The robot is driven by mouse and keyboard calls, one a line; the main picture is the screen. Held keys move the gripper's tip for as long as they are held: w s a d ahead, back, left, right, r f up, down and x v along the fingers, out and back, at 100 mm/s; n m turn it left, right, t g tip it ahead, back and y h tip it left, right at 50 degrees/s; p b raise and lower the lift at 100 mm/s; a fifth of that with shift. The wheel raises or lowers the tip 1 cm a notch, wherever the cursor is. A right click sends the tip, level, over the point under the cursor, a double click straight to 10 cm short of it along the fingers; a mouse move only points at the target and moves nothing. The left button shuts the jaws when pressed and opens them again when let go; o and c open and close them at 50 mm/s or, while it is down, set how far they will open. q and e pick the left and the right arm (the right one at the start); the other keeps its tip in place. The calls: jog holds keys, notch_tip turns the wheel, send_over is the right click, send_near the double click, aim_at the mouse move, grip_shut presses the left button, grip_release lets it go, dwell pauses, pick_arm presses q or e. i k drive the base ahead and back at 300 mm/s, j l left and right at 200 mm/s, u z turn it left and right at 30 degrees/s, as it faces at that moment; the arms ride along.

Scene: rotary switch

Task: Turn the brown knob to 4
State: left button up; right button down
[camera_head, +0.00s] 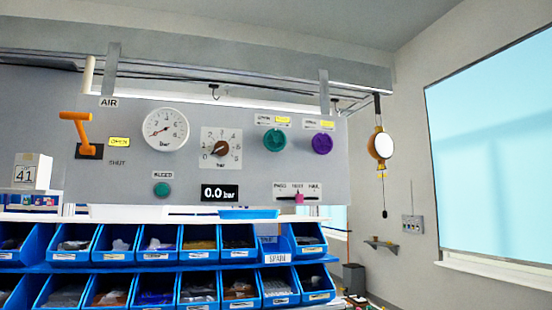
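The brown knob (220,148) sits at the centre of a square white dial plate (235,136) marked with numbers and "bar", on the grey panel. Its pointer seems to aim to the lower left, toward the low end of the scale; the exact number is too small to read. A round white gauge (165,130) marked "bar" is to the left of the knob. Neither of my grippers shows in the head view.
An orange lever (76,132) is at the panel's left. A teal knob (275,140) and a purple knob (322,143) are at the right. A green button (161,189) and a pink slider (299,198) are lower. Blue bins (75,256) fill racks below.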

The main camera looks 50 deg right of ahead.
aim_at(222, 147)
jog(key=z, duration=1.45)
